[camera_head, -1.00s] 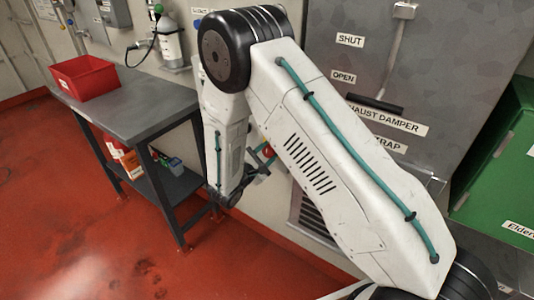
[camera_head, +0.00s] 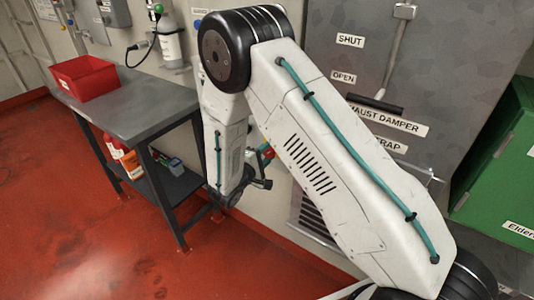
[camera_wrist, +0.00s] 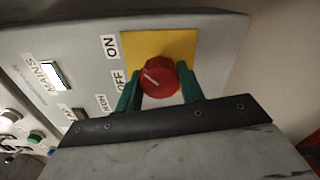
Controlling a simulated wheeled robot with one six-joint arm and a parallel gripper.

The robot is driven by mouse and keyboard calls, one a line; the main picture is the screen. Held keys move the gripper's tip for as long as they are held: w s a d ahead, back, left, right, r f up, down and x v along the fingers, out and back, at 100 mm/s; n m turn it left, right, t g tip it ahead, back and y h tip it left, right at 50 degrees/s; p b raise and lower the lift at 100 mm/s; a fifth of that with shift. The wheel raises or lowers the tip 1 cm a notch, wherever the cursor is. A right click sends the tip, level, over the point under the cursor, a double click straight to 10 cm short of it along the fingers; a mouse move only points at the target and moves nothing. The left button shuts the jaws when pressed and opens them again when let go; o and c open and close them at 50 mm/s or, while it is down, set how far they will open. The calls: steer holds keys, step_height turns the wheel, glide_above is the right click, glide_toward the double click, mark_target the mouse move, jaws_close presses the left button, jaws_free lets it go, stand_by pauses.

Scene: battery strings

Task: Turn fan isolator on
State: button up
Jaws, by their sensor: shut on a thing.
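The fan isolator is a red round knob (camera_wrist: 158,78) on a yellow plate on a grey panel (camera_wrist: 215,35) in the wrist view. A white line on the knob slants to the upper left, between the ON label (camera_wrist: 111,46) and the OFF label (camera_wrist: 120,80); its exact setting is hard to tell. My gripper (camera_wrist: 160,88) has its green fingers on either side of the knob and is shut on it. In the head view my arm hides most of the gripper and the panel.
A grey table (camera_head: 130,110) with a red bin (camera_head: 84,77) stands at the left. A grey cabinet (camera_head: 450,60) with exhaust damper labels and a green box (camera_head: 500,160) are at the right. A MAINS label (camera_wrist: 40,72) and small buttons sit left of the knob in the wrist view.

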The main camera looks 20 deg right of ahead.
stand_by(0.5)
steer(key=o, duration=1)
steer(key=shift+a, duration=0.1)
steer(key=shift+s, duration=0.1)
steer(key=v, duration=0.7)
steer(key=shift+s+a, duration=0.2)
steer(key=shift+a, duration=0.1)
